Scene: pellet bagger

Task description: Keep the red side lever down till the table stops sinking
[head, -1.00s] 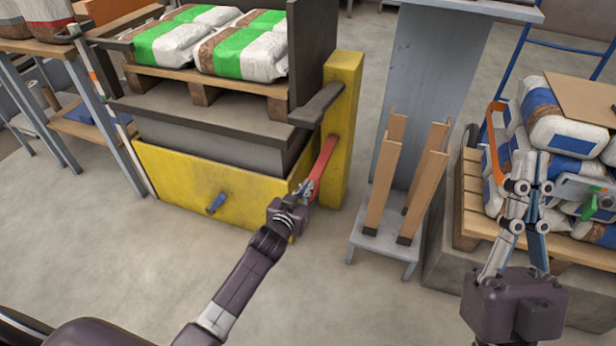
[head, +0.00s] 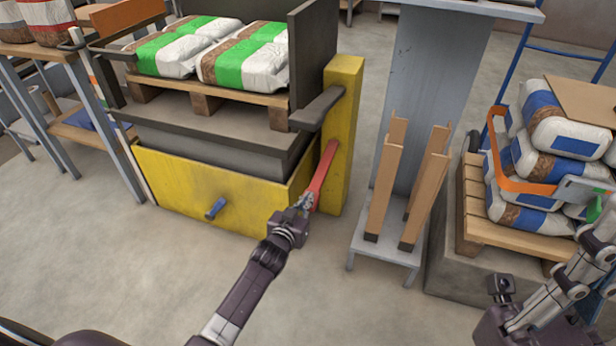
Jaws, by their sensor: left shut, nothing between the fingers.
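The red side lever (head: 325,175) slopes down along the yellow post at the right side of the lift table (head: 200,117). My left gripper (head: 307,201) is shut with nothing between its fingers. Its tips are at the lever's lower end and appear to press against it; the exact contact is too small to tell. The dark table top carries a wooden pallet (head: 215,98) with green, white and brown sacks (head: 245,55). A grey skirt shows between it and the yellow base (head: 180,185). My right gripper (head: 600,222) is partly cut off at the right edge, its fingers unclear.
A grey stand with upright brown posts (head: 385,180) is right of the yellow post. Further right, blue-and-white sacks (head: 560,138) lie on a pallet, with an orange-framed tool (head: 520,187) before them. The front floor is clear.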

